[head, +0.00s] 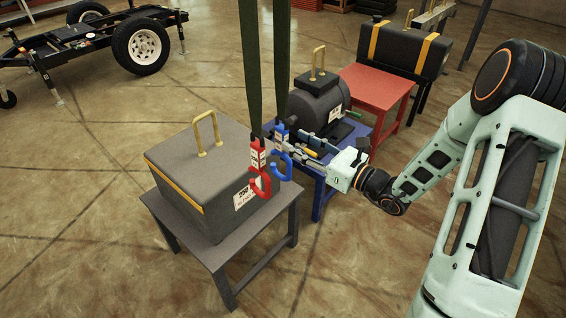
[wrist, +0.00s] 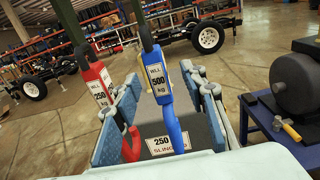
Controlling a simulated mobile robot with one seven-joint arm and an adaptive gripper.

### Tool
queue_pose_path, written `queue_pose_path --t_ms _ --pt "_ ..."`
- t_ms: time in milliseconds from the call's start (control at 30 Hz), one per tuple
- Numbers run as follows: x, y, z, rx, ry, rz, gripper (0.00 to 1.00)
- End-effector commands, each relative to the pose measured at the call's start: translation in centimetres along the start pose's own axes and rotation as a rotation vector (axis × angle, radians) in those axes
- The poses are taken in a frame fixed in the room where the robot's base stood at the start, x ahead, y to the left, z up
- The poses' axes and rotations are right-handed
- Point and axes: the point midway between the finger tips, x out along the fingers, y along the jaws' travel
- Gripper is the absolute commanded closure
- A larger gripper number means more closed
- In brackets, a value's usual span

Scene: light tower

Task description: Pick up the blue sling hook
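The blue sling hook (head: 280,144) hangs upright from a green strap, with a white label reading WLL 500 kg. In the wrist view the blue hook (wrist: 171,108) is between the two fingers of my gripper (wrist: 165,112). The gripper is open, with a gap left of the hook; the right finger looks close to it, and contact is unclear. In the head view my gripper (head: 304,146) reaches the blue hook from the right. The red sling hook (head: 258,168) hangs just left of it. In the wrist view the red hook (wrist: 103,92) is beside the left finger, partly hidden by it.
A grey 250-label block (head: 198,172) with a yellow handle stands on a dark table (head: 230,258) below the hooks. Behind are a blue table (head: 319,205) with a dark motor-like load (head: 318,97) and tools, and a red table (head: 383,93).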

Motion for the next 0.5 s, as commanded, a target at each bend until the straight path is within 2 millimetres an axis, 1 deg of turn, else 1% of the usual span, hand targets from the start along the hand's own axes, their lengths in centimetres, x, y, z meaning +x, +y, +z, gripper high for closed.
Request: queue_pose_path --t_ms 167,300,400,500 --pt "1.4 0.2 0.2 -0.001 0.001 0.002 0.61" --pt "3.5 0.7 0.6 -0.003 0.001 0.004 0.61" --pt "4.8 0.7 0.6 -0.003 0.001 0.002 0.61" --pt "5.6 0.6 0.6 -0.002 0.002 0.001 0.61"
